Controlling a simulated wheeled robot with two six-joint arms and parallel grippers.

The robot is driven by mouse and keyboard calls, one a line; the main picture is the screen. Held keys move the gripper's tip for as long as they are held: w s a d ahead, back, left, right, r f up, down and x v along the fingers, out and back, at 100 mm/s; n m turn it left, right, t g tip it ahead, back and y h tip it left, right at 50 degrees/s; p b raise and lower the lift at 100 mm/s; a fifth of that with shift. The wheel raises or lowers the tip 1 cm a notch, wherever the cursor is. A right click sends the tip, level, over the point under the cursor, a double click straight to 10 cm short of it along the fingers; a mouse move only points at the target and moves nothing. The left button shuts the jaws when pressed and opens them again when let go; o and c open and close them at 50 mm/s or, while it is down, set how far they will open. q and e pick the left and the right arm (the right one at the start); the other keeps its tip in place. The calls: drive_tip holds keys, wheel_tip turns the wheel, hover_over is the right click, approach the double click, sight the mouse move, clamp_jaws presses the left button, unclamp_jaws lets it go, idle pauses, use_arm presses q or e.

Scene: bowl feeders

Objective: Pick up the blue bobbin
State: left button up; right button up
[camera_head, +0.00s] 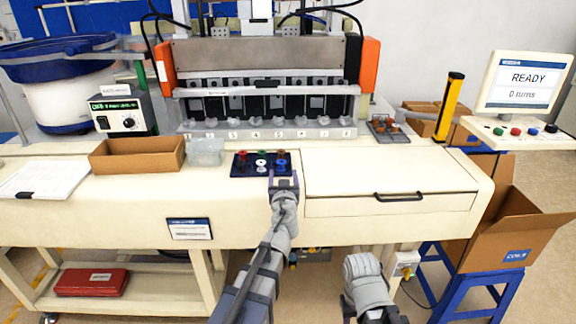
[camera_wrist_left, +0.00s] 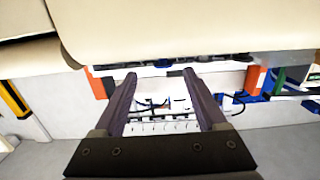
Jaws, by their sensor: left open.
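The blue bobbin (camera_head: 282,164) stands at the right front of a small dark blue tray (camera_head: 238,171) on the bench. A white bobbin (camera_head: 261,163) stands to its left, with red and green ones also in the tray. My left gripper (camera_head: 284,179) is open, close in front of the blue bobbin, at the tray's front right.
A clear bin (camera_head: 206,151) and a brown open box (camera_head: 137,155) stand left of the tray. A machine with a row of numbered stations (camera_head: 265,105) is behind. A drawer with a black handle (camera_head: 399,197) is at the right; the bench top above it is clear.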

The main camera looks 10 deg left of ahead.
sight(281, 164)
use_arm(q)
drive_tip(key=shift+a+r+x, duration=0.1)
drive_tip(key=shift+r+x, duration=0.05)
drive_tip(key=shift+x, duration=1.8)
drive_tip(key=shift+a+r+x, duration=0.15)
drive_tip(key=shift+x, duration=1.8)
drive_tip(key=shift+s, duration=0.1)
clamp_jaws()
